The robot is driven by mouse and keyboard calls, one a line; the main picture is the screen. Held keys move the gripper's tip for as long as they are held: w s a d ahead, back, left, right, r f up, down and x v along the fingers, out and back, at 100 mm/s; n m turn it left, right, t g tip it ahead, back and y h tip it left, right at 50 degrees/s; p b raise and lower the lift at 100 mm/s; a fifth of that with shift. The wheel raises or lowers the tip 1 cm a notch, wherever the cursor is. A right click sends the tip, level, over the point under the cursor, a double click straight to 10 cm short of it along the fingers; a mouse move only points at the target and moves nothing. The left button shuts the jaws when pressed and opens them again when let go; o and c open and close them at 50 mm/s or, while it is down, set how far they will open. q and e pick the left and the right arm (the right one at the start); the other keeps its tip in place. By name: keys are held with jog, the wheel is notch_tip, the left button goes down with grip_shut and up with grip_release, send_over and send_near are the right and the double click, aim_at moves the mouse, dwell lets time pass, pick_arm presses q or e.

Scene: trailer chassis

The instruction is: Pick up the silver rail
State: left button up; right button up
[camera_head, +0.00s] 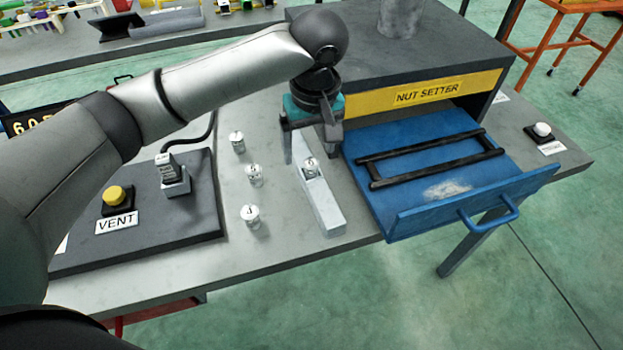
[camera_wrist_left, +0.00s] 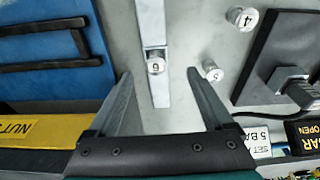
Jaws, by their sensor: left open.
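The silver rail (camera_head: 325,208) is a long, narrow bar lying on the grey bench, left of the blue drawer. A small numbered cylinder (camera_head: 310,167) sits in or on the rail. My left gripper (camera_head: 311,153) is open and empty above the far part of the rail, pointing down. In the left wrist view the rail (camera_wrist_left: 151,22) runs lengthwise, and its near end lies between the spread fingers (camera_wrist_left: 160,75). The fingers appear apart from the rail; their exact height over it is hard to tell. My right gripper is out of view.
The open blue drawer (camera_head: 400,218) holds a black frame (camera_head: 376,158) and sits under the NUT SETTER housing (camera_head: 430,92). Several numbered cylinders (camera_head: 254,175) stand left of the rail. A dark VENT panel (camera_head: 140,240) lies further left. The bench in front is bare.

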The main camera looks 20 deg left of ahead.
aim_at(312, 165)
pick_arm(q)
notch_tip(312, 165, down, 2)
jog(key=shift+w+a+f, duration=0.1)
jog(key=shift+w+f, duration=0.05)
jog(key=shift+f, duration=0.1)
jog(key=shift+w+f+b, duration=0.1)
jog(key=shift+f+b, duration=0.25)
jog(key=shift+f, duration=0.15)
jog(key=f, duration=0.1)
jog(key=f+b, duration=0.1)
jog(key=f, duration=0.1)
jog(key=shift+w+f, duration=0.25)
jog(key=shift+f, duration=0.55)
grip_shut()
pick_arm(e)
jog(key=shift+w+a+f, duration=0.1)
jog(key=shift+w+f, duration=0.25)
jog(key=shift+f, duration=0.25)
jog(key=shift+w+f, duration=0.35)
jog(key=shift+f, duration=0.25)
pick_arm(q)
jog(key=shift+w+r, duration=0.1)
